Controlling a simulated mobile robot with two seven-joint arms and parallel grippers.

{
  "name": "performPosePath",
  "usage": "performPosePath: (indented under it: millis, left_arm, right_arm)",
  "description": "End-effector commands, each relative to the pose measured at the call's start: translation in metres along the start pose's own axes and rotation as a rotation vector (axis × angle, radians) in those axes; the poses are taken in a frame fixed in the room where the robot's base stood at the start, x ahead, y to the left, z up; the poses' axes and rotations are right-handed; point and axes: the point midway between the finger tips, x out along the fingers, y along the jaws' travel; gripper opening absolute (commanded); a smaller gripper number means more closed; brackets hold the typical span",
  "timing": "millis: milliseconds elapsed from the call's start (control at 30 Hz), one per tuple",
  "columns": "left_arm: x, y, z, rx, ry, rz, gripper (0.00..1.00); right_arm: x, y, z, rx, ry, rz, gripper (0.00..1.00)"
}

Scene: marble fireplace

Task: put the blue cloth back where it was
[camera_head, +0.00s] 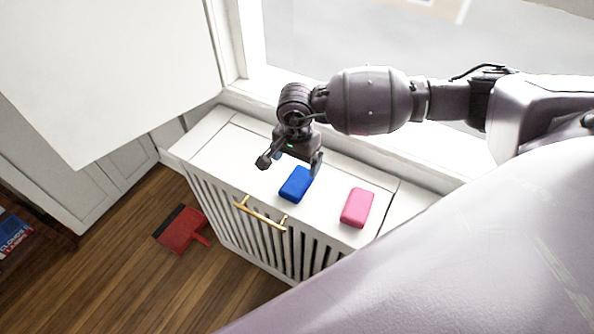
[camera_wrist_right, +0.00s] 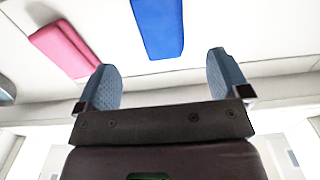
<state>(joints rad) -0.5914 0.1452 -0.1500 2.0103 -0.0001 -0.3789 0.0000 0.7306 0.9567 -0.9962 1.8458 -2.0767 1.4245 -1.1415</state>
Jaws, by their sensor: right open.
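The blue cloth (camera_head: 296,184), a small folded-looking block, lies flat on the white cabinet top (camera_head: 228,155). It also shows in the right wrist view (camera_wrist_right: 160,24), just beyond the fingertips and roughly between them. My right gripper (camera_head: 290,163) is open and empty, at the back side of the blue cloth and close to it. In the head view its right finger comes very near the cloth's back right corner; I cannot tell whether they touch. My left gripper is not in view.
A pink block (camera_head: 357,207) lies on the cabinet top to the right of the blue cloth. A gold handle (camera_head: 260,215) sits at the cabinet's front edge. A red dustpan-like object (camera_head: 182,230) lies on the wooden floor. The cabinet top's left part is clear.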

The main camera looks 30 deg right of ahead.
Motion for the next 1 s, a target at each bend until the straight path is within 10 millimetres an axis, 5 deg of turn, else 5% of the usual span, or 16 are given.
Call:
performPosePath:
  millis: [233,867,1000]
  left_arm:
    - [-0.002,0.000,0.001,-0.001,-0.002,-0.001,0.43]
    - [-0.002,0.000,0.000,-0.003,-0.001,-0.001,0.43]
    - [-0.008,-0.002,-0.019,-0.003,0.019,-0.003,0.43]
  right_arm:
    - [-0.025,0.000,0.000,0.001,0.001,-0.001,0.94]
    - [-0.029,0.000,0.000,0.001,0.000,-0.001,0.94]
    - [-0.053,-0.002,-0.001,0.001,0.011,-0.020,0.94]
